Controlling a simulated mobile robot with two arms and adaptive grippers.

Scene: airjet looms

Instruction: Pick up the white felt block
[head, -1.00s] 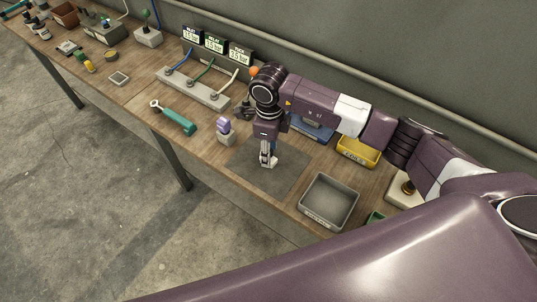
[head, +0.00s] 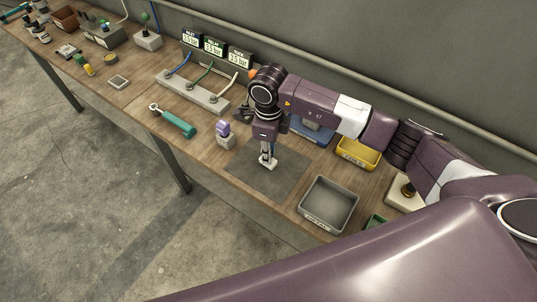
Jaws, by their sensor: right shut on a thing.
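The white felt block (head: 271,166) is small and pale, over the dark grey mat (head: 290,180) on the bench. My right gripper (head: 267,160) points straight down and is shut on the block. The fingers hide part of the block, and I cannot tell whether it touches the mat. My left gripper is not in view.
A grey tray (head: 328,205) stands right of the mat. A grey block with a purple top (head: 224,136) and a teal-handled tool (head: 176,122) lie to the left.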

